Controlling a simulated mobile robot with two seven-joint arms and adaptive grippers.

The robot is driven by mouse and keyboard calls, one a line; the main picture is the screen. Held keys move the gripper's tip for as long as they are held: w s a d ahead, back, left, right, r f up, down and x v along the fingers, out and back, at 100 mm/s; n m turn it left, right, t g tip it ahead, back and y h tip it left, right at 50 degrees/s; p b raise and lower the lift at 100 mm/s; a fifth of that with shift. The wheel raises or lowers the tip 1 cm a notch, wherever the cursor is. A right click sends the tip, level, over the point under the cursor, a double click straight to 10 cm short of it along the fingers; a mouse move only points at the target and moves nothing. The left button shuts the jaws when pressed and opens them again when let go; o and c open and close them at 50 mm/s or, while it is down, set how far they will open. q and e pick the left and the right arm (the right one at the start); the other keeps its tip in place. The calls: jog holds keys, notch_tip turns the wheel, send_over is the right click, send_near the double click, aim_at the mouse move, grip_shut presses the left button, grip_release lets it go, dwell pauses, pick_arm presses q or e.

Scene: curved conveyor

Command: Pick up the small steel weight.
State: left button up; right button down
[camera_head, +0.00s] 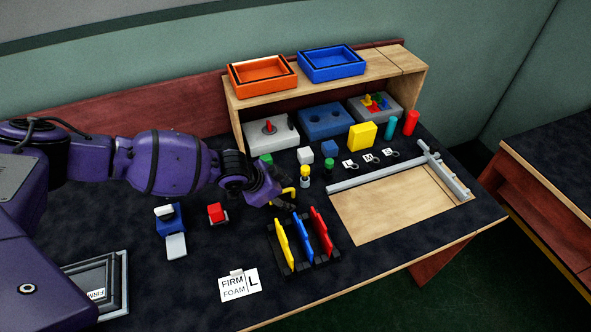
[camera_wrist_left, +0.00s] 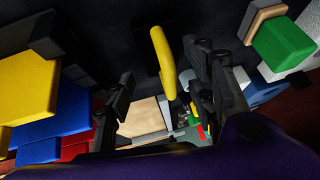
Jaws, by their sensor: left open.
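I cannot clearly make out a small steel weight in either view. My left gripper (camera_head: 283,200) is open low over the dark table, left of the middle, just behind the rack of coloured plates. A yellow curved bar (camera_head: 290,191) shows at its fingers. In the left wrist view the open fingers (camera_wrist_left: 160,85) stand on either side of this yellow bar (camera_wrist_left: 163,62), with a gap at each side. A dark piece at the bar's far end is hard to tell from the table. My right gripper is not in view.
The black rack with yellow, blue and red plates (camera_head: 321,230) stands close in front of the gripper. A small yellow-topped piece (camera_head: 304,171) stands just behind. A wooden board (camera_head: 385,210) lies to the right.

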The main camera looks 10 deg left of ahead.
pick_arm(q)
jog(key=c, duration=1)
jog(key=shift+c, duration=1.1)
jog(key=shift+s, duration=0.1)
grip_shut()
